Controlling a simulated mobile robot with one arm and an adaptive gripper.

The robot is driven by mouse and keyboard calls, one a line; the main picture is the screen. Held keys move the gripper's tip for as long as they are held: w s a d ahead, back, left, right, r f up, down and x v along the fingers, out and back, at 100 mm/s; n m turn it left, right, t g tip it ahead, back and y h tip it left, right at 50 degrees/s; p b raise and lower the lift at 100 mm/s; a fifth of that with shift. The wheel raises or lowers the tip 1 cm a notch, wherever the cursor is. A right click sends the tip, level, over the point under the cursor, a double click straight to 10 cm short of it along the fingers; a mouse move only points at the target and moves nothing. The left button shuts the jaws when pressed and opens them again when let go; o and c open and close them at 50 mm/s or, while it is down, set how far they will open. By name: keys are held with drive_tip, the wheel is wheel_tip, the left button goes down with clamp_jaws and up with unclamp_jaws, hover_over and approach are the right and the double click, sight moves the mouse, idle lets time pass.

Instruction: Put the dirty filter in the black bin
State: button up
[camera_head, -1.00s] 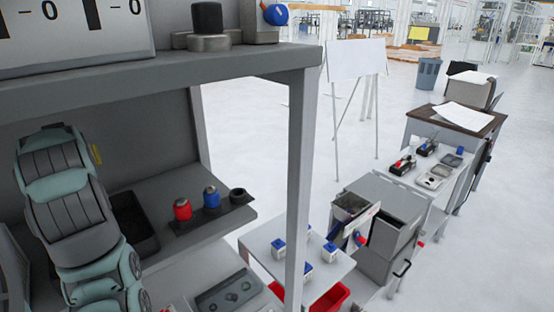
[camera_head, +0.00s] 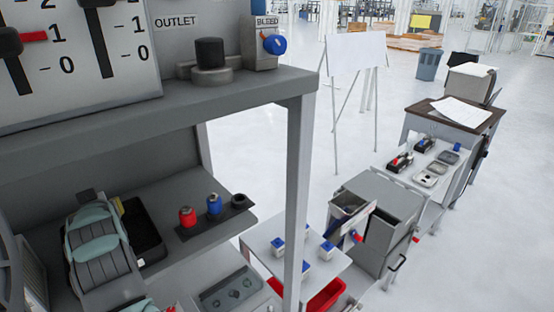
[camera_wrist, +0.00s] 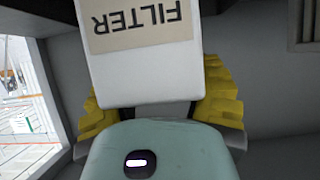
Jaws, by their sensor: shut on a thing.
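The filter (camera_wrist: 145,78) is a pale grey-white block with a beige label that reads FILTER, upside down in the wrist view. My gripper (camera_wrist: 163,104) has yellow fingers on both sides of the filter and is shut on it. The black bin (camera_head: 143,226) is an open box on the lower shelf in the head view, right beside my arm, which hides its left part. A bit of yellow finger shows near its far left edge. The filter cannot be made out in the head view, and the bin cannot be made out in the wrist view.
A red cylinder (camera_head: 187,217) and a blue cylinder (camera_head: 214,204) stand on a dark holder right of the bin. The upper shelf (camera_head: 240,88) hangs above, with a grey post (camera_head: 299,190) at its corner. A valve panel (camera_head: 75,70) stands on the upper shelf.

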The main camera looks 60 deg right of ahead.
drive_tip(key=shift+f, duration=0.15)
drive_tip(key=o, duration=1.3)
drive_tip(key=shift+s+b, duration=0.3)
drive_tip(key=shift+b, duration=0.1)
drive_tip(key=shift+b+v, duration=0.5)
drive_tip(key=shift+v, duration=0.35)
drive_tip(key=p+v, duration=0.8)
drive_tip(key=v, duration=0.2)
drive_tip(key=shift+w+r, duration=0.2)
drive_tip(key=shift+r, duration=0.05)
